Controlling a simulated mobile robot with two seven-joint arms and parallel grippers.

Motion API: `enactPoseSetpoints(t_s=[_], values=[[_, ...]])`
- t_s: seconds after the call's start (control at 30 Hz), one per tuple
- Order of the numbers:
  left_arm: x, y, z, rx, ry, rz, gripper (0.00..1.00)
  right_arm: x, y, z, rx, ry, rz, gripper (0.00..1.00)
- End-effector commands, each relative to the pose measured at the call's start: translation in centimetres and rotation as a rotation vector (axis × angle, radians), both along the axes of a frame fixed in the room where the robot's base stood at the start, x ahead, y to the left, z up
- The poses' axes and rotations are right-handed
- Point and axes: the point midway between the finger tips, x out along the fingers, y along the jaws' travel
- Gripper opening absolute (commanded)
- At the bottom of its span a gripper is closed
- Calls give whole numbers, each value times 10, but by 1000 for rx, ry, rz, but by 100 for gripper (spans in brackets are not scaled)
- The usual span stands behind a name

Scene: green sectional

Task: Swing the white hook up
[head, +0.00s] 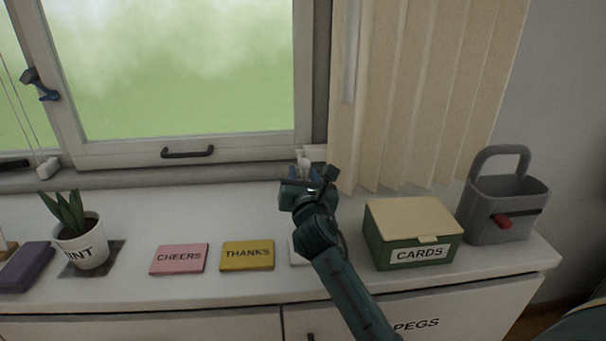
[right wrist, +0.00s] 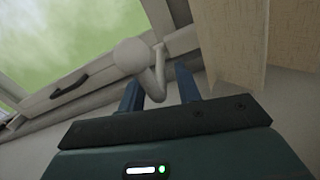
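The white hook (head: 303,160) sits at the lower right corner of the window frame, beside the curtain. In the right wrist view the hook (right wrist: 152,84) has a rounded knob, and its lower part hangs between my blue fingers. My right gripper (head: 307,174) is at the hook, with its fingers apart, one on each side. In the right wrist view the gripper (right wrist: 158,88) shows gaps beside the hook; contact is not clear. My gripper partly hides the hook in the head view. My left gripper is not in view.
The sill top (head: 215,210) holds a potted plant (head: 80,245), a pink card (head: 179,259), a yellow card (head: 247,255), a green cards box (head: 413,235) and a grey caddy (head: 505,200). The beige curtain (head: 420,90) hangs close to the right of my gripper.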

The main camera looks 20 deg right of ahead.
Motion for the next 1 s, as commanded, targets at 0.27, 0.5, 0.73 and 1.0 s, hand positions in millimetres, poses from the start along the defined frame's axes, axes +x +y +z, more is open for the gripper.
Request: enactPoseSetpoints(t_s=[0.27,0.5,0.73,1.0], values=[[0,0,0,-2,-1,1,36,13,-4,0,1,1,0,33],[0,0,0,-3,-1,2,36,13,-3,0,1,0,1,29],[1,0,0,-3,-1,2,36,12,-4,0,1,1,0,10],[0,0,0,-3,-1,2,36,12,-4,0,1,0,0,0]])
